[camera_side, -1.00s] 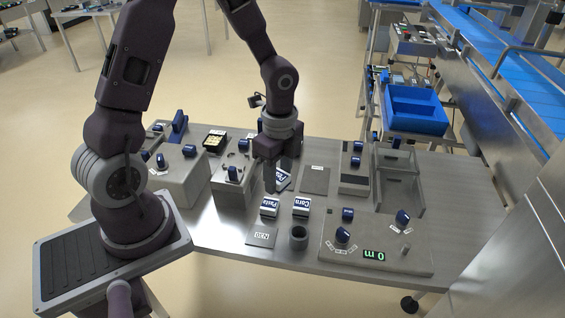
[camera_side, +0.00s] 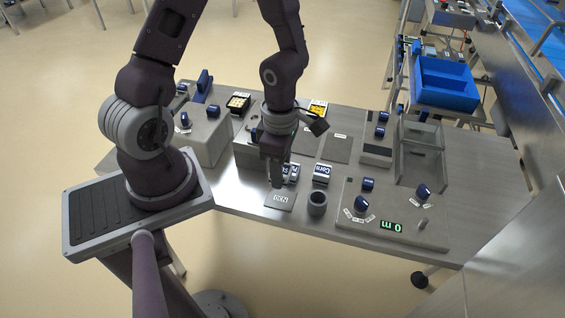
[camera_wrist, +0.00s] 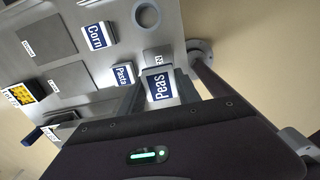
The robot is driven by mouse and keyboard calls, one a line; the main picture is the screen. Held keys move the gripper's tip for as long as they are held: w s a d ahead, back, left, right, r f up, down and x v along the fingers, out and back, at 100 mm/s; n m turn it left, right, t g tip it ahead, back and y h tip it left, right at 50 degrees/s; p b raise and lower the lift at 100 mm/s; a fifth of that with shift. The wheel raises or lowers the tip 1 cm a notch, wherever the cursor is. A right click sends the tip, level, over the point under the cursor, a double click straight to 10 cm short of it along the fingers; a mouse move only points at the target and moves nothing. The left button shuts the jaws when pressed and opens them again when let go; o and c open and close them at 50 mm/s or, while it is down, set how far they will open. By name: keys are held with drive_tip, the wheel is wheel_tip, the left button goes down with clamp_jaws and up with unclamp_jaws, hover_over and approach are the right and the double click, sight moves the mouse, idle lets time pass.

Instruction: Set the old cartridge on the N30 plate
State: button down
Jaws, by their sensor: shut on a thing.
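My gripper (camera_side: 277,180) is shut on the Peas cartridge (camera_wrist: 160,87), a block with a dark blue and white label. Its fingers lie on either side of the cartridge in the wrist view. In the side view the gripper hangs over the back edge of the N30 plate (camera_side: 280,201), a flat grey plate with a white label. The fingers hide most of the held cartridge there, and I cannot tell whether it touches the plate. In the wrist view the plate (camera_wrist: 157,53) shows only partly, behind the cartridge.
The Pasta cartridge (camera_wrist: 122,75) stands close beside the gripper, and the Corn cartridge (camera_side: 321,173) stands farther right. A round grey cup (camera_side: 317,204) is just right of the N30 plate. A control panel with knobs and a green display (camera_side: 391,225) lies beyond it.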

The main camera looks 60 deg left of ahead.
sight(281, 198)
drive_tip(key=shift+f, duration=3.55)
drive_tip(key=shift+f, duration=0.2)
drive_tip(key=c, duration=0.8)
unclamp_jaws()
drive_tip(key=shift+o, duration=0.2)
drive_tip(key=shift+r, duration=0.1)
drive_tip(key=shift+r, duration=3.95)
